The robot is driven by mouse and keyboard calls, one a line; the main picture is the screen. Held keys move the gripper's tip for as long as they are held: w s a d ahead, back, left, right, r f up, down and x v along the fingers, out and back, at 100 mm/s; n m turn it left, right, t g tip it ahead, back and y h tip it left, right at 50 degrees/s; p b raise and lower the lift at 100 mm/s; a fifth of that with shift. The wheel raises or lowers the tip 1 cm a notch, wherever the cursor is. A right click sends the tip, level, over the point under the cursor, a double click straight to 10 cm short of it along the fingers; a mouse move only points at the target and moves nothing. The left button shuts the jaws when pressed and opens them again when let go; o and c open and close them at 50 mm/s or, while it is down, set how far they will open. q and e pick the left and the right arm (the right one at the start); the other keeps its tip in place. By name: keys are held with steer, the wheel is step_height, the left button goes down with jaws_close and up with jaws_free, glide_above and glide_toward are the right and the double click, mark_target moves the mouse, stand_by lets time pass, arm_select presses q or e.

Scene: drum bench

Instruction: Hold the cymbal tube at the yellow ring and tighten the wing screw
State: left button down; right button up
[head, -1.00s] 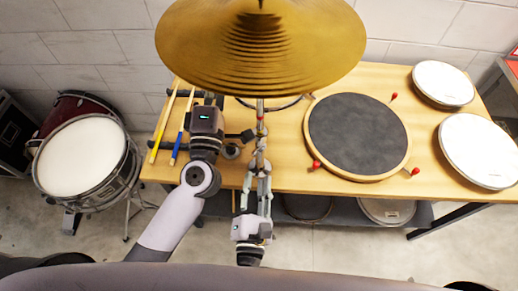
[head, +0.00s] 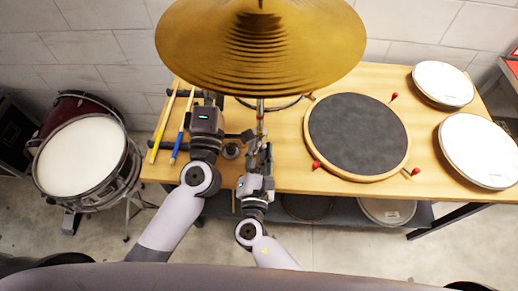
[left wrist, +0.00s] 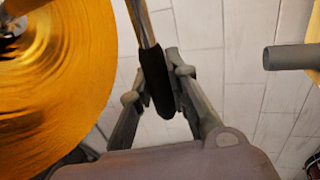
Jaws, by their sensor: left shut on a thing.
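The cymbal tube (head: 260,122) stands upright below the gold cymbal (head: 258,55), with a small red mark on it. I cannot make out the yellow ring or the wing screw. My left gripper (head: 213,98) is left of the tube in the head view. In the left wrist view it (left wrist: 160,90) is shut on a black-sleeved rod (left wrist: 157,85); I cannot tell whether this belongs to the stand. The cymbal also shows there at left (left wrist: 60,75). My right gripper (head: 260,153) is at the lower part of the tube, its fingers apart; contact is unclear.
The wooden table (head: 290,180) carries a dark round pad (head: 358,135) and white drumheads (head: 478,150) at right. Sticks with yellow (head: 155,148) and blue (head: 177,150) ends lie at left. A snare drum (head: 80,155) stands left of the table.

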arm_select(q)
steer(key=shift+r, duration=0.3)
arm_select(e)
jaws_close()
